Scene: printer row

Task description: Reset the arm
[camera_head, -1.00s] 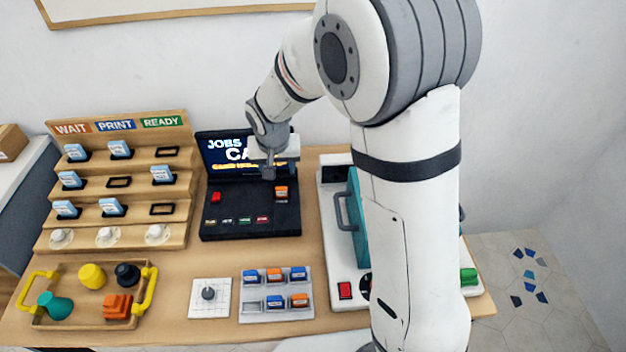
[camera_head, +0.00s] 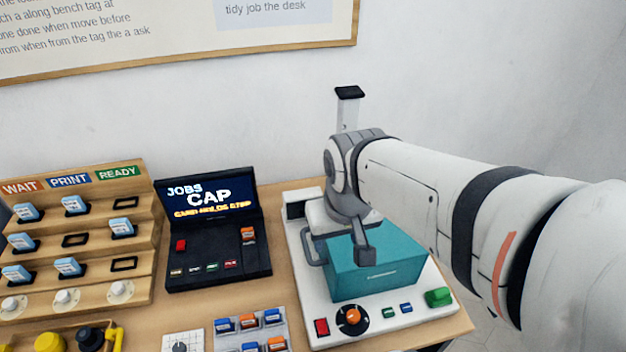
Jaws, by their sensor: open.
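My arm reaches in from the right edge of the head view and extends over the right part of the bench. My gripper (camera_head: 364,248) points down in front of the teal box of the printer (camera_head: 375,268), and part of it shows as a dark finger. It is open and I see nothing held in it. Whether it touches the teal box cannot be told from this view. The printer's white base (camera_head: 452,318) carries a red switch, an orange knob and a green button along its front.
A black console (camera_head: 215,265) with a lit "JOBS CAP" screen stands left of the printer. A wooden stepped rack (camera_head: 130,240) with blue-white cards is at the far left. A grey tray (camera_head: 274,334) of blue and orange pieces lies in front. The wall behind is clear below a framed board.

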